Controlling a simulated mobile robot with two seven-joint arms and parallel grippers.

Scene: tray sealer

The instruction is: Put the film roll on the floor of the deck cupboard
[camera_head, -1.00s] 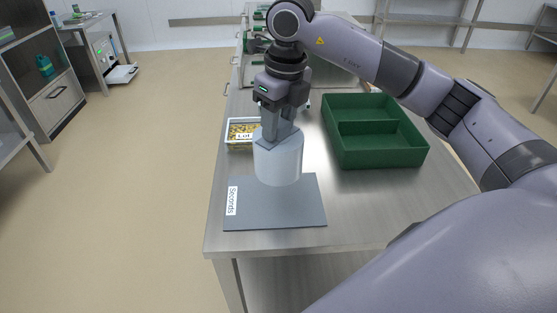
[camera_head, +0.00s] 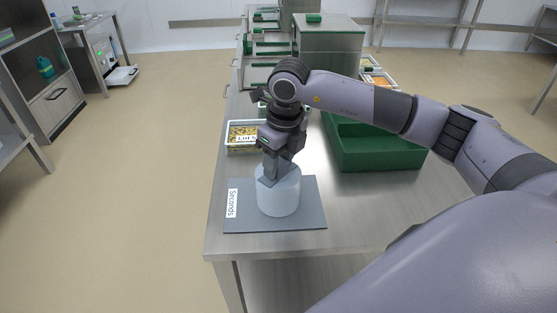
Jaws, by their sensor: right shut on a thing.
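The film roll (camera_head: 279,196) is a pale, whitish-blue upright cylinder over the grey mat marked "Seconds" (camera_head: 303,218) near the table's front end. My right gripper (camera_head: 277,174) points down and is shut on the top of the roll. The roll's bottom is at or very close to the mat; I cannot tell if it touches. My left gripper is not in view. A dark open-fronted cupboard (camera_head: 41,62) with shelves and a drawer stands at the far left; I cannot tell if it is the deck cupboard.
A green divided crate (camera_head: 384,160) stands right of the roll. A tray labelled "Lot" (camera_head: 240,150) with yellowish contents is behind it on the left. The steel table (camera_head: 337,210) is bare at its front right. Open floor lies to the left.

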